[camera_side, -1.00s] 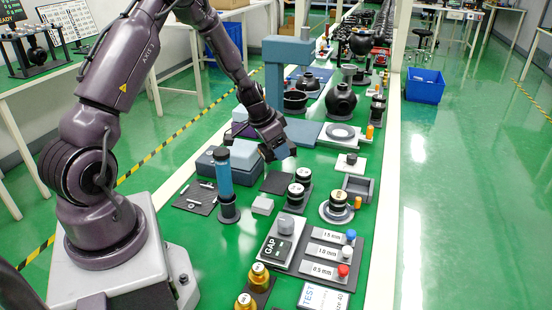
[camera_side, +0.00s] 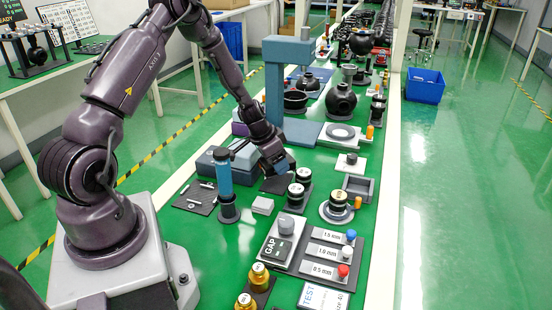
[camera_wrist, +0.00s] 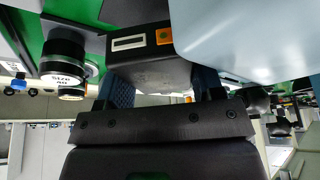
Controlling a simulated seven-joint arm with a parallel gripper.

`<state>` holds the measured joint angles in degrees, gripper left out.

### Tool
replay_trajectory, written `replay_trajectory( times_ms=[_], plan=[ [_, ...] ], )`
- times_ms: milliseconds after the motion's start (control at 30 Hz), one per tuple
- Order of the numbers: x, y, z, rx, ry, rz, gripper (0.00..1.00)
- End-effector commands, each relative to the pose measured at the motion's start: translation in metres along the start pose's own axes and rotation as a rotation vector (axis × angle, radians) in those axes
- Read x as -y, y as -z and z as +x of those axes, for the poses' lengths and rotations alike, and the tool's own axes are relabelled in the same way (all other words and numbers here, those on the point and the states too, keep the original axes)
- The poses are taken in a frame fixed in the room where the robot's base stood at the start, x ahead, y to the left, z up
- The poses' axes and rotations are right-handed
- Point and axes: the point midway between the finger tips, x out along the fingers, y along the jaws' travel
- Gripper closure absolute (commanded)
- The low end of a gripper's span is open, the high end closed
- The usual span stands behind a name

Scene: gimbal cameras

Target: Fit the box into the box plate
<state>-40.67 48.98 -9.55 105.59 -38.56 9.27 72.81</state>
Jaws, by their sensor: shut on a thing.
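My gripper (camera_side: 280,167) is low over the bench in the side view. In the wrist view its blue fingers (camera_wrist: 162,88) are shut on a dark grey box (camera_wrist: 150,70) with a white-framed slot and an orange square on its face. I cannot tell whether box and plate touch.
Black-and-white cylinders (camera_side: 296,193) stand close right of the plate; one labelled cylinder (camera_wrist: 65,62) shows in the wrist view. A pale blue block (camera_wrist: 250,35) is close beside the box. A blue upright cylinder (camera_side: 224,180) and light block (camera_side: 262,205) stand nearby. An open grey tray (camera_side: 357,188) lies right.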

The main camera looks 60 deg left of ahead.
Motion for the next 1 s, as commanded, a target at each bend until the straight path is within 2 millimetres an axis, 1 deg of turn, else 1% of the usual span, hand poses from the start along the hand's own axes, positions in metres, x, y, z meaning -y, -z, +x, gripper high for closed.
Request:
replay_trajectory(
  times_ms=[33,133,400,533,667,900,1000],
  plan=[
    [0.0,0.0,0.0,-0.001,0.001,0.0,0.36],
    [0.0,0.0,0.0,-0.001,0.0,0.0,0.13],
    [0.0,0.001,-0.001,-0.001,0.001,0.0,0.13],
    [0.0,0.005,-0.009,-0.003,0.002,0.002,0.13],
    [0.001,0.006,-0.03,-0.004,0.004,0.002,0.13],
    [0.001,0.006,-0.084,-0.004,0.004,0.001,0.13],
    [0.0,0.006,-0.103,-0.004,0.004,0.001,0.13]
  ],
)
